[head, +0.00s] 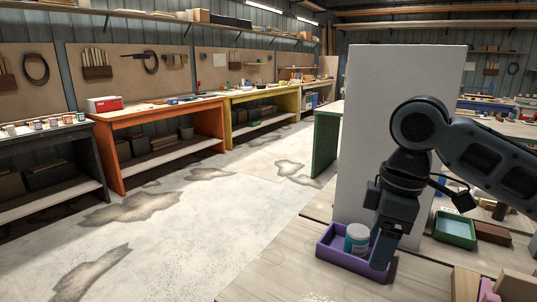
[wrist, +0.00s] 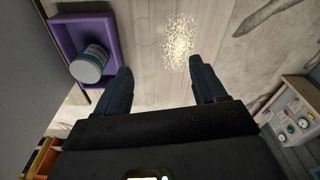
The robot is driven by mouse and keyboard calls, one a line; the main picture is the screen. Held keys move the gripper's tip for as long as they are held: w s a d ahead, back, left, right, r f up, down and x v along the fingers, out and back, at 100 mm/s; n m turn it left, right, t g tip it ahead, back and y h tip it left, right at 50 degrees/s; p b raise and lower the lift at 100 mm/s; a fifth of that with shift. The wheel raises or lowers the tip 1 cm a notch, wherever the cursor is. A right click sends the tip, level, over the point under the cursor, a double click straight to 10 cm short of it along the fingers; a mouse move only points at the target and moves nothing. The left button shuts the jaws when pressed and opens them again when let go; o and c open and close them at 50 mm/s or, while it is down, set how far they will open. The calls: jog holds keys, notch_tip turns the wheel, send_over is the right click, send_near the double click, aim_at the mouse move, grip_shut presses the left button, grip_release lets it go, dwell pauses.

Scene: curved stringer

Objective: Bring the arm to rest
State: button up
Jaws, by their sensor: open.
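My gripper (head: 384,252) hangs pointing down over the wooden bench, at the right of the head view. In the wrist view my gripper (wrist: 162,72) is open, its two dark fingers wide apart with nothing between them. A purple tray (head: 330,257) holds a white and teal jar (head: 356,238), which stands to the left of the gripper. In the wrist view the jar (wrist: 90,63) and the purple tray (wrist: 63,22) lie left of the left finger. In the head view the gripper hides the tray's right part.
A tall grey panel (head: 395,110) stands behind the purple tray, close to my arm. A green tray (head: 455,229) and a brown block (head: 492,234) are to the right. Wooden blocks (head: 466,284) lie at the front right. Pale speckles (wrist: 180,42) mark the bench top.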

jog(key=s+a+f+m+t+y, duration=0.1)
jog(key=a+m+t+y, duration=0.3)
jog(key=a, duration=0.7)
jog(key=s+a+f+m+t+y, duration=0.15)
jog(key=a+y, duration=0.45)
jog(key=a, duration=0.6)
jog(key=s+d+f+m+t+h, duration=0.45)
jog(key=s+d+f+m, duration=0.2)
jog(key=s, duration=0.35)
jog(key=s+d+f+m+t+h, duration=0.45)
jog(key=s+d+f, duration=0.2)
jog(key=s, duration=0.45)
jog(key=s+d+r+n+h, duration=0.1)
jog(key=s+d+r, duration=0.1)
jog(key=s+d, duration=0.4)
jog(key=s+d+r+n+h, duration=0.1)
jog(key=s+d+r, duration=0.1)
jog(key=s+d, duration=0.4)
jog(key=s, duration=0.5)
jog(key=shift+s+r+n, duration=0.15)
jog(key=shift+s+n, duration=0.2)
jog(key=shift+s, duration=0.05)
jog(key=shift+d, duration=0.1)
